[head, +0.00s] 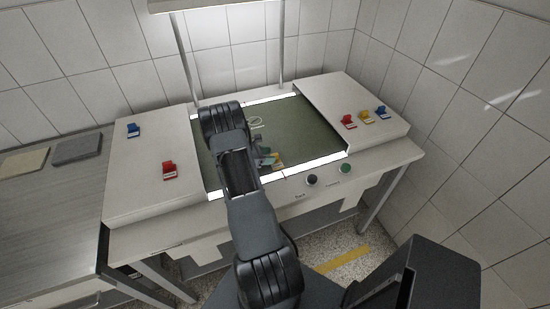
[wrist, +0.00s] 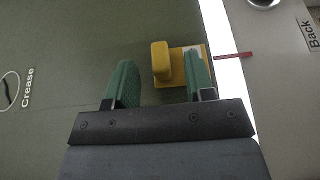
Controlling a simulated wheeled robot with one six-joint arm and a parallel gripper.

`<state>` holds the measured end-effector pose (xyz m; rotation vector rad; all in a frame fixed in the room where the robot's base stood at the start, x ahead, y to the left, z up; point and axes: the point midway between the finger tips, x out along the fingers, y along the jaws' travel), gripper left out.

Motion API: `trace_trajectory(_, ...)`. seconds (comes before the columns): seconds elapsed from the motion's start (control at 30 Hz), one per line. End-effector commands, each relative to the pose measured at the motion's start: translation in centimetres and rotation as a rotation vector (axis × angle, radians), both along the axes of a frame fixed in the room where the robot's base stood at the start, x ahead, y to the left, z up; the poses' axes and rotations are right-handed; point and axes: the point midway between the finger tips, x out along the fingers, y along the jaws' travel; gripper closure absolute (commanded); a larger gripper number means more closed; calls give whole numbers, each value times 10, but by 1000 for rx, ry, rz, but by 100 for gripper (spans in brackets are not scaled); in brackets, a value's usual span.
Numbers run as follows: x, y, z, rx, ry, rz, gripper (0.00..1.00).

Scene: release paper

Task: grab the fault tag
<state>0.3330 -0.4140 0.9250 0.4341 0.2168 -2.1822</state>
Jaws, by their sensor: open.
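A yellow tag (wrist: 161,62) with a raised tab and a flat base lies on the green mat (wrist: 60,130), close to its white lit edge. It also shows in the head view (head: 277,160), partly hidden by my gripper. My gripper (wrist: 162,80) is open over it with green fingers. The tab stands between the fingertips, nearer the right one, with a gap to the left one. The right finger covers part of the base. I cannot read any print on the tag, so I cannot tell by label whether it is the fault tag.
A blue tag (head: 133,130) and a red tag (head: 170,170) sit on the left panel. Red (head: 348,121), yellow (head: 366,117) and blue (head: 382,112) tags sit on the right panel. Black (head: 312,180) and green (head: 346,168) buttons are in front. A thin red strip (wrist: 232,55) crosses the lit edge.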

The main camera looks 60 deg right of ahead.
Motion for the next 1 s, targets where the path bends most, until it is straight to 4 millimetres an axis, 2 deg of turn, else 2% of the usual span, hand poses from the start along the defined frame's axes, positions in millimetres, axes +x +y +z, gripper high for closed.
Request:
trace_trajectory(0.37, -5, -7, -4, 0, 0, 0, 51)
trace_trajectory(0.87, -5, -7, -4, 0, 0, 0, 98)
trace_trajectory(1.0, -5, -7, -4, 0, 0, 0, 100)
